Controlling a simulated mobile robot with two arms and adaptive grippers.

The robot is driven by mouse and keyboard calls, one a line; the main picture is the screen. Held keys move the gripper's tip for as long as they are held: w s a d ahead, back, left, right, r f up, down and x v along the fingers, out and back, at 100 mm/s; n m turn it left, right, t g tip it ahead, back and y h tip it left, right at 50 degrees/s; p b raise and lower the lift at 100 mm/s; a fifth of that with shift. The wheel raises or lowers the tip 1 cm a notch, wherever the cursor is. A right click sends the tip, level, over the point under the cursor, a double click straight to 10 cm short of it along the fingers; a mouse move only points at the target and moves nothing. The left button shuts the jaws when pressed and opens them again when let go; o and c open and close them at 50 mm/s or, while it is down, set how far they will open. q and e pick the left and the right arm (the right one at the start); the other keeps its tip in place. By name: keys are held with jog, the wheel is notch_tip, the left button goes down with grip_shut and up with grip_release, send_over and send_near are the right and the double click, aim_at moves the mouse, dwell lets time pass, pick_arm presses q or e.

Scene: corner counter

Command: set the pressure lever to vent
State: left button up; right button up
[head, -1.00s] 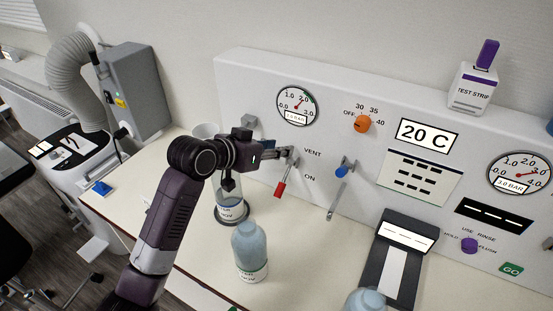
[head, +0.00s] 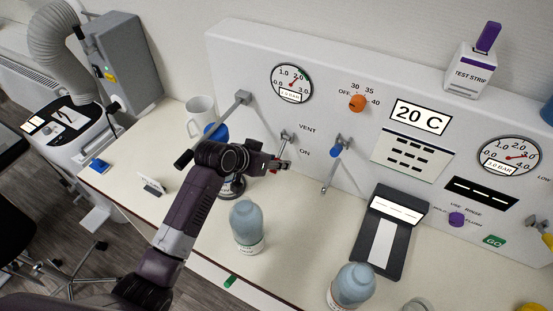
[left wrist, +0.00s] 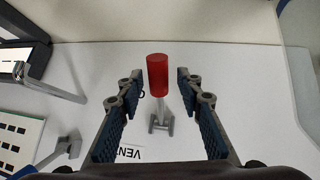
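The pressure lever has a red handle (head: 287,167) and a grey pivot (head: 286,136) on the white panel. It points downward, with the handle near the height of the ON label (head: 304,152) and below the VENT label (head: 307,128). My left gripper (head: 279,163) is at the handle and partly hides it. In the left wrist view, the red handle (left wrist: 157,75) stands between the two open fingers, with a gap on both sides. The grey stem runs down to its bracket (left wrist: 160,125). The VENT label (left wrist: 130,153) is partly covered by a finger. My right gripper is not in view.
A blue-handled lever (head: 337,146) is right of the red one. A grey bar with a black grip (head: 184,158) juts out on the left, near a white mug (head: 200,108). Blue-grey bottles (head: 247,226) (head: 352,287) and a black device (head: 390,238) stand on the counter.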

pick_arm(q)
jog(key=shift+d, duration=0.1)
grip_shut()
jog(key=shift+r, duration=0.1)
dwell(0.5)
jog(key=shift+s+a+r+g+y, duration=0.15)
jog(key=shift+r+g+y, duration=0.15)
jog(key=shift+r+g, duration=0.3)
jog(key=shift+s+a+r+g+y, duration=0.15)
jog(key=shift+r+g+y, duration=0.2)
jog(key=shift+g, duration=0.45)
jog(key=shift+s+r+n+g+y, duration=0.15)
jog(key=shift+r+g+y, duration=0.25)
jog(key=shift+r+g, duration=0.35)
jog(key=shift+s+r+n+g+y, duration=0.15)
jog(key=shift+r+g+y, duration=0.25)
jog(key=shift+g, duration=0.55)
grip_release()
